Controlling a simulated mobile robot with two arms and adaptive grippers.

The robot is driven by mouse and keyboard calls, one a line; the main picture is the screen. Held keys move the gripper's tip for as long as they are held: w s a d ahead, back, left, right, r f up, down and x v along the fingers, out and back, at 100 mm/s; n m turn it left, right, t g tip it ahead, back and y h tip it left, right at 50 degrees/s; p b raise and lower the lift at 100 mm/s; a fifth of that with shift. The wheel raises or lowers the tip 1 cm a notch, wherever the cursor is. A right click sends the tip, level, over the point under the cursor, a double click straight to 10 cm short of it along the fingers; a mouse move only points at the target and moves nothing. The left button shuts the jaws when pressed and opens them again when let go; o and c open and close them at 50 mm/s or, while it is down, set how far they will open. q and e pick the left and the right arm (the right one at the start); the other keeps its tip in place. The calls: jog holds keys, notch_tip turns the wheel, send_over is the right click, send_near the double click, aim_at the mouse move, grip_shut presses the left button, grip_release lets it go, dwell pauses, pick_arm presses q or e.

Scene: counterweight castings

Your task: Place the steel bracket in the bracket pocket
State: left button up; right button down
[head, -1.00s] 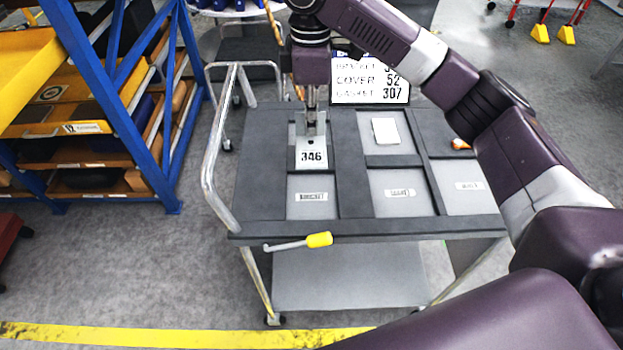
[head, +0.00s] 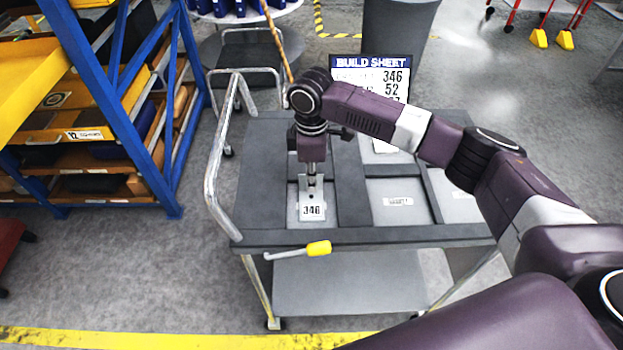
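The steel bracket (head: 312,212) is a light metal piece with a flat foot marked 346 and an upright part. My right gripper (head: 312,181) points straight down and is shut on its upright part. The bracket is over the front left compartment of the dark cart tray (head: 262,182), the bracket pocket (head: 333,214), and hides that pocket's label. I cannot tell whether the bracket touches the pocket floor. My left gripper is out of view.
The build sheet (head: 370,63) stands behind the cart, partly covered by my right arm. A yellow-ended handle (head: 318,248) sticks out at the tray's front edge. A metal rail (head: 216,170) rises at the cart's left, near a blue rack (head: 118,110).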

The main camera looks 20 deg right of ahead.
jog(key=c, duration=2.4)
grip_release()
notch_tip(320, 180, up, 12)
jog(key=shift+r+b, duration=0.1)
jog(key=shift+b, duration=1.15)
